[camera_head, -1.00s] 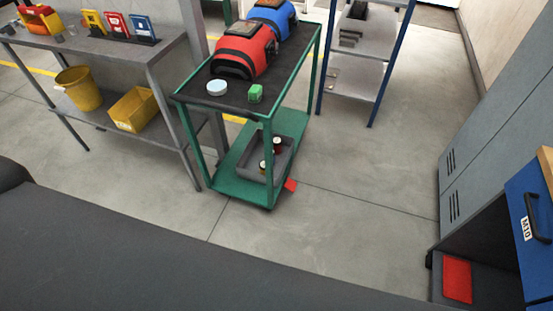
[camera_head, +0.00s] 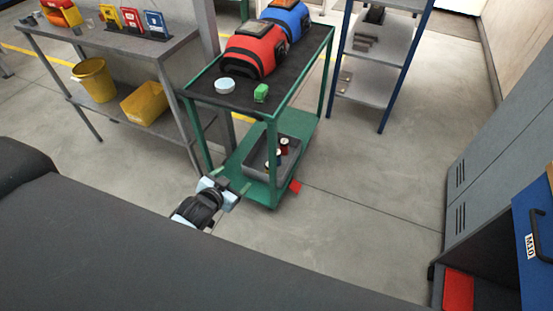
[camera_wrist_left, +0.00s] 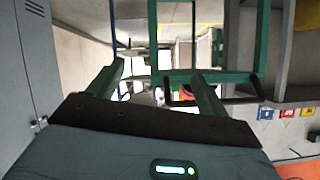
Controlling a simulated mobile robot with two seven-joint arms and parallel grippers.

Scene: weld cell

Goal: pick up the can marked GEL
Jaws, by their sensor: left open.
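Two small dark cans are in the grey tray (camera_head: 250,167) on the lower shelf of the green cart: a reddish can (camera_head: 284,147) and one in front of it (camera_head: 271,163). Their markings are too small to read, so I cannot tell which is GEL. My left gripper (camera_head: 232,180) is open and empty, in front of the cart's lower-left side, apart from the tray. In the left wrist view its two green fingers (camera_wrist_left: 157,82) stand wide apart with nothing clearly between them. My right gripper is not in view.
The green cart's top (camera_head: 240,97) carries red and blue bags, a pale round disc (camera_head: 225,86) and a green block (camera_head: 261,93). Cart legs frame the lower shelf. A grey workbench (camera_head: 120,50) stands left.

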